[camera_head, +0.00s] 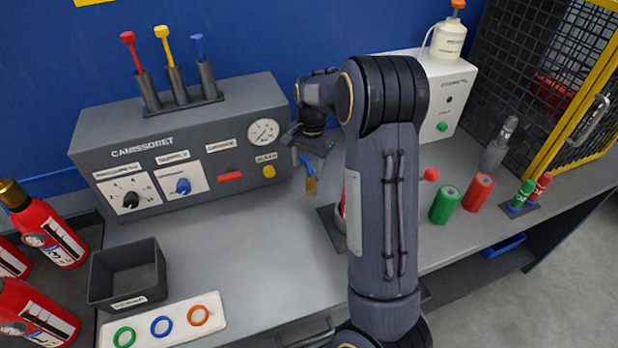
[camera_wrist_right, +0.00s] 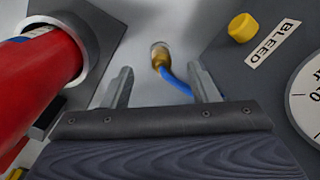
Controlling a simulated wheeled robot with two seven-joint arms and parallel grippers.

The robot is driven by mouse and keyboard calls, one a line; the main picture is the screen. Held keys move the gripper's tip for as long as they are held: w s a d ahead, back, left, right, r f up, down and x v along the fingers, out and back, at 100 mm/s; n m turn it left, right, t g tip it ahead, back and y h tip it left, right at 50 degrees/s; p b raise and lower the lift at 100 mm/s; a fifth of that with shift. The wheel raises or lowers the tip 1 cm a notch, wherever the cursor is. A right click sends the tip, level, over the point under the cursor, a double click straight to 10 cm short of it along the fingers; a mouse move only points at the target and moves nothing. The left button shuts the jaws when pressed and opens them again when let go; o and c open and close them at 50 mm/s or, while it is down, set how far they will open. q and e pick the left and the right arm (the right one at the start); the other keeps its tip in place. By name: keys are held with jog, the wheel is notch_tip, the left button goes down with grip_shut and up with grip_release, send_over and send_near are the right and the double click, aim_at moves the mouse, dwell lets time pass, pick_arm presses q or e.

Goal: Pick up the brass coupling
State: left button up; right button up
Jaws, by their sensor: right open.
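The brass coupling (camera_head: 310,186) is a small gold-brown fitting on the end of a blue hose, beside the right end of the grey control box. In the right wrist view the coupling (camera_wrist_right: 159,56) shows between and beyond my fingertips, with the blue hose (camera_wrist_right: 176,82) running from it toward the right finger. My right gripper (camera_head: 311,158) is open and empty, just above the coupling in the head view. Its two grey fingers (camera_wrist_right: 160,80) stand apart on either side of the coupling's line. I see no contact with the coupling. My left gripper is not in view.
The control box (camera_head: 180,145) with knobs and a gauge stands close on the left. A red cylinder (camera_wrist_right: 40,75) in a grey ring is close on the left in the wrist view. Green (camera_head: 445,205) and red (camera_head: 479,192) cylinders stand right. Front-left bench holds a dark bin (camera_head: 128,272).

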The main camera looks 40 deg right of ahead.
aim_at(311, 177)
jog(key=shift+w+d+f+m, duration=0.3)
jog(key=shift+w+d+f, duration=0.15)
jog(key=shift+w+f, duration=0.15)
jog(key=f, duration=0.2)
jog(key=f+p, duration=0.1)
jog(key=f, duration=0.1)
jog(key=f+p, duration=0.1)
jog(key=f, duration=0.2)
jog(key=shift+d, duration=0.4)
jog(key=shift+f, duration=0.3)
jog(key=shift+c, duration=0.4)
jog(key=c, duration=0.9)
jog(key=shift+r, duration=0.1)
jog(key=shift+c, duration=0.8)
jog(key=shift+r, duration=0.1)
